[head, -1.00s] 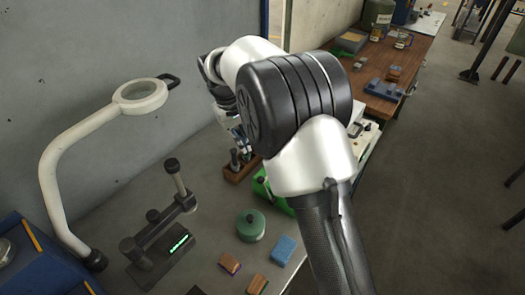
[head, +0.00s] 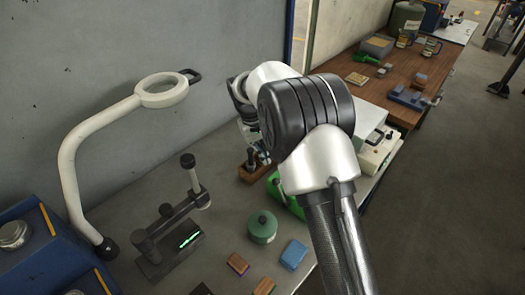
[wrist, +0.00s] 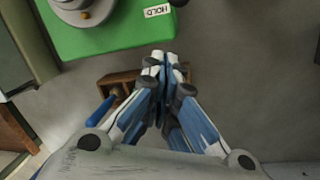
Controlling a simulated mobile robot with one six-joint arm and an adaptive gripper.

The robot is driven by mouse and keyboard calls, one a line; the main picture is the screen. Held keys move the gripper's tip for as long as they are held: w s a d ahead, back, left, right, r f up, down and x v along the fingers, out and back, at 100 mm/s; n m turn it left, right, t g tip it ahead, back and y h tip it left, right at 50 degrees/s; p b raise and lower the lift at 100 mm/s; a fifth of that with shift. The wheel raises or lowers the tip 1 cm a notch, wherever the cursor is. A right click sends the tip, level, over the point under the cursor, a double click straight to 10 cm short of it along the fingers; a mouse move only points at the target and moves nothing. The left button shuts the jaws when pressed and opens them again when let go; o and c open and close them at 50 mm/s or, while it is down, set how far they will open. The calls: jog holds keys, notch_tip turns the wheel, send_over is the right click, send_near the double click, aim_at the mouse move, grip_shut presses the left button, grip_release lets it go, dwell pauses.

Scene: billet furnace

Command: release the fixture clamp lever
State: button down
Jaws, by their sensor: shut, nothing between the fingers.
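A green fixture (wrist: 130,38) with a grey round body and a brass-coloured knob (wrist: 85,14) fills the upper left of the wrist view. A white HOLD label (wrist: 158,10) sits near its right edge. In the head view a green part (head: 290,203) shows beside my arm, which hides much of it. I cannot make out a clamp lever for certain. My gripper (wrist: 165,60) is shut and empty. Its fingertips appear just below the fixture's edge in the wrist view, apart from the label. In the head view the gripper is mostly behind my arm.
A wooden holder (wrist: 120,80) with a blue-handled tool (wrist: 103,112) lies close to my fingers. A black stand (head: 172,232), green round tin (head: 262,227), blue block (head: 293,255) and magnifier lamp (head: 85,150) share the grey bench. Clear bench shows right in the wrist view.

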jog(key=shift+s+d+f+b, duration=0.45)
jog(key=shift+s+d+f, duration=0.05)
jog(key=shift+s+f, duration=0.35)
jog(key=shift+s+d+f+b, duration=0.4)
jog(key=shift+s+d+f, duration=0.05)
jog(key=shift+s+f, duration=0.4)
